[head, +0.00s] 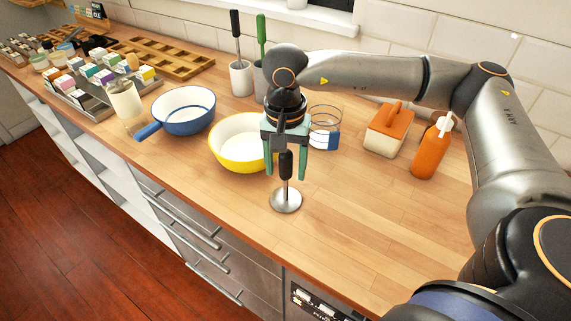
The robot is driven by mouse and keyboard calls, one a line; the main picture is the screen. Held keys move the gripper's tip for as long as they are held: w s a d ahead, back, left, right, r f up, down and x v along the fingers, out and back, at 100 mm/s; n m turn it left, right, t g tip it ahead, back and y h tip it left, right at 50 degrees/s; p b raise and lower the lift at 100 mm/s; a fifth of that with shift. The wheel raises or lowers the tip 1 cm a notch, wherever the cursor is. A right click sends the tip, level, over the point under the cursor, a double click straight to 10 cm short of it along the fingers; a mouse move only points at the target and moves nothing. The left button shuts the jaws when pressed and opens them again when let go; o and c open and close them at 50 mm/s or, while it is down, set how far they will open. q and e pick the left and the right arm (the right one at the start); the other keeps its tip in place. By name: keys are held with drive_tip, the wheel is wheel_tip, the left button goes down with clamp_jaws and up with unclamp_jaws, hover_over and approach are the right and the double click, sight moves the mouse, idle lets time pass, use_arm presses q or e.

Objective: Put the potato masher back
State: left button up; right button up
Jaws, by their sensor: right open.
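The potato masher (286,200) appears to be the upright tool with a black handle and a round steel disc, standing on the wooden counter in front of the yellow bowl. My right gripper (286,175) points down over it. Its two green fingers are open, one on each side of the black handle, with gaps visible beside the handle. The top of the handle is partly hidden by the gripper. My left gripper is not in view.
White holders (241,79) with upright utensils stand at the back, one partly hidden by my arm. A yellow bowl (228,155), blue pan (183,122), glass jar (325,113), lidded box (384,140) and orange bottle (428,155) stand around. The counter's right front (370,220) is clear.

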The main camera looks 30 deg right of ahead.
wheel_tip(320, 180, up, 12)
drive_tip(key=shift+r+b, duration=0.1)
drive_tip(key=shift+b, duration=0.4)
idle(0.3)
